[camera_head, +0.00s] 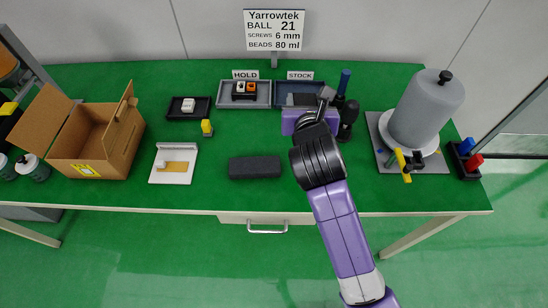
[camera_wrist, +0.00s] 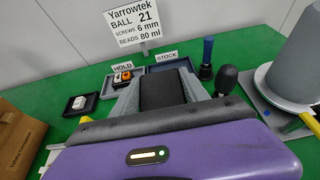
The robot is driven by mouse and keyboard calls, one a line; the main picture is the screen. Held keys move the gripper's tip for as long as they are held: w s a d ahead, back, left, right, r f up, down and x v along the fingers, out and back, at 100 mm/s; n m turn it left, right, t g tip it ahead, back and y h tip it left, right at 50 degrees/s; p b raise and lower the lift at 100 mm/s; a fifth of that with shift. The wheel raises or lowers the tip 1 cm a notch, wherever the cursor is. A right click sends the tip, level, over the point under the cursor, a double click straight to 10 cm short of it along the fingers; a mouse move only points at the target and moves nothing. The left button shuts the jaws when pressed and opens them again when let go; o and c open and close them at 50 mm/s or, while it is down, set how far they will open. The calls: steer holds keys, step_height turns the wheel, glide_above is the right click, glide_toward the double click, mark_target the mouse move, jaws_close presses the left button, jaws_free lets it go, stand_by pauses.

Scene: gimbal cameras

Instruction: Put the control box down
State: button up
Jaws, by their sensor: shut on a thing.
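My gripper (camera_head: 322,98) is in front of the STOCK tray at the back of the green table. In the wrist view my gripper (camera_wrist: 165,88) is shut on a dark, plain-faced block, the control box (camera_wrist: 162,92), between its grey fingers. In the head view my gripper and arm mostly hide the control box. The blue STOCK tray (camera_head: 284,88) is partly hidden behind my gripper. It also shows in the wrist view (camera_wrist: 188,65) just beyond the fingers. Whether the box touches the tray or table cannot be told.
Left of the STOCK tray is the grey HOLD tray (camera_head: 224,99), holding a black box with white and orange buttons (camera_head: 244,88). Dark upright handles (camera_head: 347,118) stand close right of my gripper. A grey cylinder (camera_head: 428,108) stands farther right. The front middle has a dark pad (camera_head: 254,167).

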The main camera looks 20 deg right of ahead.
step_height(320, 180, down, 20)
steer(key=b, duration=0.2)
steer(key=shift+s+f+b, duration=0.1)
steer(key=shift+f+b, duration=0.1)
steer(key=shift+b, duration=0.2)
steer(key=shift+f, duration=0.15)
steer(key=o, duration=1.2)
